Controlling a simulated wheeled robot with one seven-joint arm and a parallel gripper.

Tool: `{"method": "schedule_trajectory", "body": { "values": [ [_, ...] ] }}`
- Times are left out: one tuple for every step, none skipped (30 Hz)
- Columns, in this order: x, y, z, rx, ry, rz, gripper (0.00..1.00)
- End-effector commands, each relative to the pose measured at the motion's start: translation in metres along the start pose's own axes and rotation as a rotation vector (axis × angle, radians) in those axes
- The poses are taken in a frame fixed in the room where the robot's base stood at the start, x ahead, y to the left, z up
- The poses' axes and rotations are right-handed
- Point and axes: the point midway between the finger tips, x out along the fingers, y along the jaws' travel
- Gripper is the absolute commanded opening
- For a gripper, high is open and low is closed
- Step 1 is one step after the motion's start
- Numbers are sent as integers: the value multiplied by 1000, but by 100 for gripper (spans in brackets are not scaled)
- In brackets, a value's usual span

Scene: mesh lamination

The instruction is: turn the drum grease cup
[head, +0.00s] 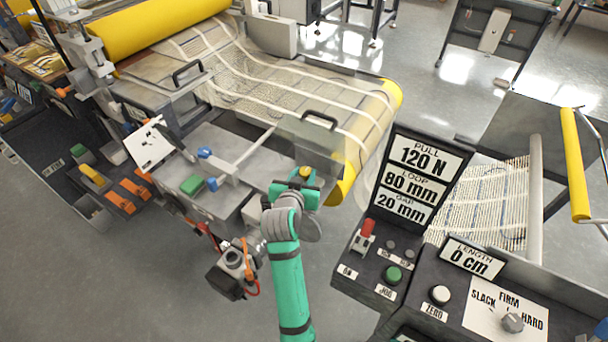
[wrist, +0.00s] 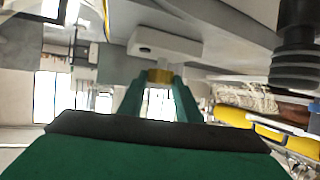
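The drum grease cup is a small brass-yellow cap (head: 305,172) at the right end of the near side of the laminating machine, below the wide mesh belt. It also shows in the wrist view as a brass cup (wrist: 160,75) under a grey surface. My green gripper (head: 298,186) is at the cup. In the wrist view its two fingertips (wrist: 160,84) lie on either side of the cup, with no clear gap seen between cup and fingers. The fingers hide part of the cup's sides, and no turn mark is visible on it.
A control panel (head: 420,180) with signs, a red switch and buttons stands close on the right. Green and blue knobs (head: 192,184) are to the left. A dark rounded part (wrist: 297,45) hangs at upper right in the wrist view.

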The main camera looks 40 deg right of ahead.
Motion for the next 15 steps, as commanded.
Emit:
{"method": "schedule_trajectory", "body": {
  "values": [
    [0,0,0,1,0,0,9],
    [0,-1,0,1,0,1,9],
    [0,-1,0,3,-1,6,9],
    [0,-2,0,5,-2,12,9],
    [1,-2,0,8,-2,21,8],
    [1,-3,0,14,-3,36,9],
    [1,-4,0,20,-3,50,9],
    [1,-4,0,25,-4,66,9],
    [1,-5,0,35,-4,90,9],
    [1,-6,0,43,-3,109,9],
    [1,-6,0,52,-3,129,9],
    [1,-7,0,63,-3,155,9],
    [2,-7,0,70,-4,176,9],
    [2,-8,0,80,-4,197,9],
    [2,-8,0,92,-3,224,9]
  ]
}}
